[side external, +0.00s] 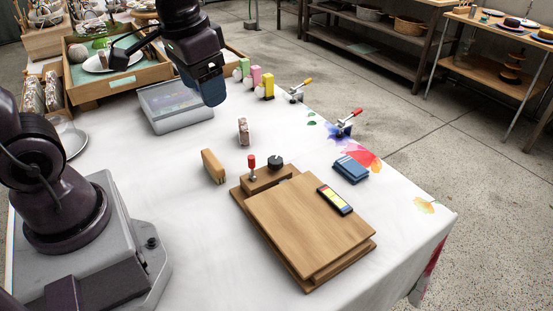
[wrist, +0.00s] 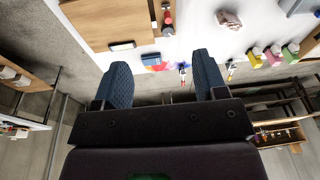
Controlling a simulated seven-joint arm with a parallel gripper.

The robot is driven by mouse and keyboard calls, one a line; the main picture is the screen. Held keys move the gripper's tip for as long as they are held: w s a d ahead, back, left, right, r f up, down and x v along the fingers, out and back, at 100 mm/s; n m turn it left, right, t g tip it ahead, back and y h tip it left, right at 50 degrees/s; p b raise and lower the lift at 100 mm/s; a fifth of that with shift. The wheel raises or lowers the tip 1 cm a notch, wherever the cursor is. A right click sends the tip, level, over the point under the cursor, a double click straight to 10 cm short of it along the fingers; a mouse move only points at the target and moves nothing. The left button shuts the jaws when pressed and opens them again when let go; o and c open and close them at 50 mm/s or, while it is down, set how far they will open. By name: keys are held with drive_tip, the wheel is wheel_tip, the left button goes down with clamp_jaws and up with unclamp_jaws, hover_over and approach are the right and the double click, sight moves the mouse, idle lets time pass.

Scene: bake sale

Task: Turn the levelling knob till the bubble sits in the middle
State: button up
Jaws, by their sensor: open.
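A wooden board (side external: 310,225) lies on the white-clothed table; part of it shows in the wrist view (wrist: 105,20). A dark-framed level with a yellow-green vial (side external: 335,200) lies on its right part; the bubble is too small to place. At its back edge, a wooden block carries a black round knob (side external: 275,161) and a red-topped upright peg or knob (side external: 252,162); I cannot tell which is the levelling knob. My gripper (side external: 207,93) is raised over the back of the table, well apart from the board. In the wrist view my gripper (wrist: 160,64) is open and empty.
A tan brush-like block (side external: 213,166) and a patterned upright piece (side external: 243,131) stand behind the board. A clear-lidded case (side external: 175,105) is near my gripper. Red-handled (side external: 349,121) and yellow-handled (side external: 300,88) clamps line the right edge.

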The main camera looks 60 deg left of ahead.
sight(275, 160)
drive_tip(key=w+a+f+n+g, duration=0.2)
drive_tip(key=w+a+f, duration=0.1)
drive_tip(key=w+f, duration=1.05)
drive_tip(key=shift+h, duration=0.3)
drive_tip(key=f, duration=0.3)
drive_tip(key=w+f, duration=0.1)
drive_tip(key=f, duration=0.6)
drive_tip(key=shift+w+d+f, duration=0.2)
drive_tip(key=shift+w+f, duration=0.15)
drive_tip(key=shift+w, duration=0.05)
